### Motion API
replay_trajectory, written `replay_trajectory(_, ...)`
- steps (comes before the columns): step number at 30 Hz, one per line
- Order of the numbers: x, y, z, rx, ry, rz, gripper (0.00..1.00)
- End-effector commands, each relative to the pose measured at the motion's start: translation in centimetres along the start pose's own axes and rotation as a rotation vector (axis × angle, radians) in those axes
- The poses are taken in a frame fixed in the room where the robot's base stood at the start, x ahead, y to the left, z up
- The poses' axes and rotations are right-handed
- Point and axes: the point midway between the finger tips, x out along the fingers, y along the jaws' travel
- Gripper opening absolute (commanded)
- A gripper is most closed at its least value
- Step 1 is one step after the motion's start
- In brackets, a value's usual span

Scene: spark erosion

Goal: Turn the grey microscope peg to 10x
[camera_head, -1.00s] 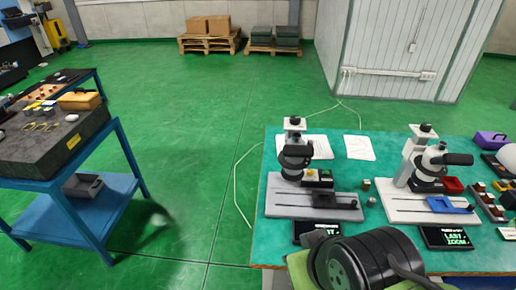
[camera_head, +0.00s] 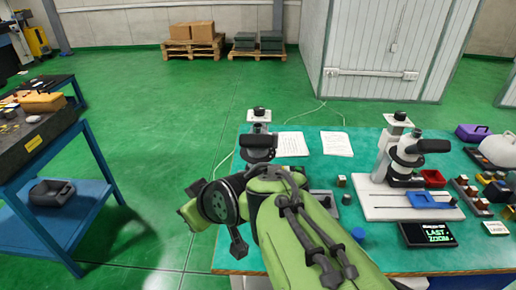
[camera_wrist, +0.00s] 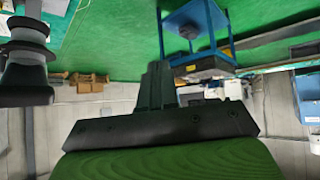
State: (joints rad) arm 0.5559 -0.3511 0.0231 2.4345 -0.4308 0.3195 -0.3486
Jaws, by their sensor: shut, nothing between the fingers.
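Two microscopes stand on the teal table. The left one (camera_head: 258,141), with a dark head and grey column, is partly covered by my green arm, which hides its stage and most of its base. The right one (camera_head: 407,160) is paler, with a black eyepiece and a blue piece on its base. I cannot make out the peg or its setting. In the wrist view my gripper (camera_wrist: 156,84) is shut and empty, with its fingers together. A dark and grey microscope part (camera_wrist: 25,58) stands at the left there, apart from the fingers.
Paper sheets (camera_head: 336,143) lie behind. A small blue knob-like piece (camera_head: 358,234) stands beside my arm. A blue cart (camera_head: 85,185) is at the left, with clear green floor between.

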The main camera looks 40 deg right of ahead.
Motion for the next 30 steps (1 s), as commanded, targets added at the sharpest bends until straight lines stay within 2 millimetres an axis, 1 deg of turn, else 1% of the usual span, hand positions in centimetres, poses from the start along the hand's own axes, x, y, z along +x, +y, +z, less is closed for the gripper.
replay_trajectory(1, 1.6, 1.1, 0.6, 0.011, 0.025, 0.008, 0.00)
replay_trajectory(5, 4.4, 4.3, 0.6, 0.029, 0.126, 0.035, 0.00)
replay_trajectory(8, 6.5, 8.0, 1.1, 0.059, 0.228, 0.078, 0.00)
replay_trajectory(11, 8.3, 13.7, 2.6, 0.113, 0.365, 0.169, 0.00)
replay_trajectory(12, 8.7, 16.6, 3.8, 0.142, 0.431, 0.225, 0.00)
replay_trajectory(13, 8.8, 18.9, 4.8, 0.167, 0.482, 0.276, 0.00)
replay_trajectory(14, 8.6, 21.2, 6.0, 0.193, 0.533, 0.330, 0.00)
replay_trajectory(15, 8.0, 24.1, 7.6, 0.226, 0.592, 0.403, 0.00)
replay_trajectory(16, 7.5, 25.9, 8.7, 0.248, 0.629, 0.454, 0.00)
replay_trajectory(18, 6.1, 28.9, 10.7, 0.284, 0.692, 0.550, 0.00)
replay_trajectory(20, 5.2, 30.3, 11.5, 0.300, 0.720, 0.597, 0.00)
replay_trajectory(21, 4.8, 30.7, 11.7, 0.304, 0.729, 0.613, 0.00)
replay_trajectory(23, 4.7, 31.1, 11.4, 0.305, 0.734, 0.619, 0.00)
replay_trajectory(26, 5.3, 31.8, 10.3, 0.302, 0.732, 0.614, 0.00)
replay_trajectory(30, 7.0, 33.6, 8.5, 0.302, 0.732, 0.613, 0.00)
